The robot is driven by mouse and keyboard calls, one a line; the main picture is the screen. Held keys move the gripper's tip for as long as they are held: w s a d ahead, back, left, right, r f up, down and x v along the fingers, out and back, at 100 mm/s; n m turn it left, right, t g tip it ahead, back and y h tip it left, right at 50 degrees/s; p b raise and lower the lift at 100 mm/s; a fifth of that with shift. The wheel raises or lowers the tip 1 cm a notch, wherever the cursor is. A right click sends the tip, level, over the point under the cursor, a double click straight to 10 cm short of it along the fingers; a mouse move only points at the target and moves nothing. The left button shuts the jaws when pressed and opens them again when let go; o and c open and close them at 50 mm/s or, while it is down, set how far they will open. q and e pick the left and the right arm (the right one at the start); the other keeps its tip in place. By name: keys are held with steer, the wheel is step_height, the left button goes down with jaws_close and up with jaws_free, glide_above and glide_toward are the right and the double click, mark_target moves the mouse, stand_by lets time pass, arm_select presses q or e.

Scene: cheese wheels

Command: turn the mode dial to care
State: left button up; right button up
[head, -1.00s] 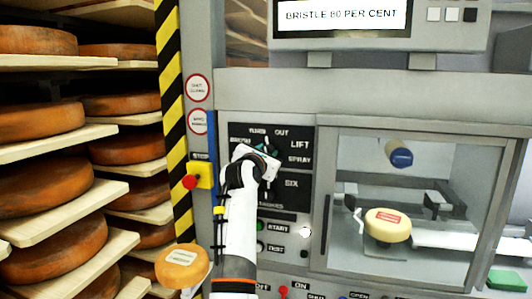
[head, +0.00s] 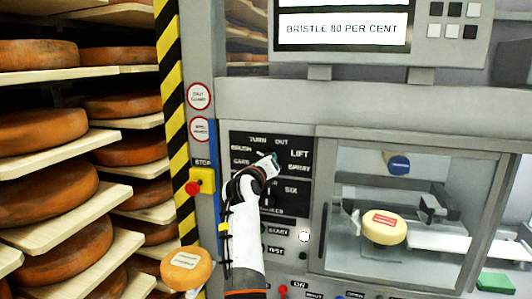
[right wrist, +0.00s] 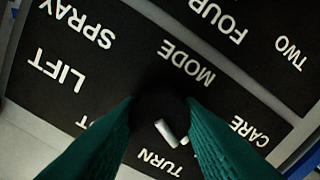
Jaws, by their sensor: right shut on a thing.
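The mode dial (right wrist: 160,105) is a dark knob between my fingers in the right wrist view. Its white pointer mark (right wrist: 166,132) points between the TURN and CARE labels, close to TURN; a finger covers the lettering there. The CARE label (right wrist: 250,131) is clear of the pointer. My right gripper (head: 272,164) is at the black mode panel (head: 240,140) and is shut on the dial, with a green finger (right wrist: 85,140) on either side. In the head view the gripper hides most of the dial. My left gripper is not in view.
A yellow stop box with a red button (head: 193,188) is left of my arm. Below the panel are the START button (head: 261,230) and other controls. A windowed chamber (head: 345,240) with a cheese wheel (head: 383,227) is at right. Cheese shelves (head: 60,150) fill the left.

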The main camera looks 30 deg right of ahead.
steer(key=shift+n+p, duration=4.35)
steer(key=shift+n, duration=0.25)
steer(key=o, duration=1)
steer(key=shift+c, duration=0.2)
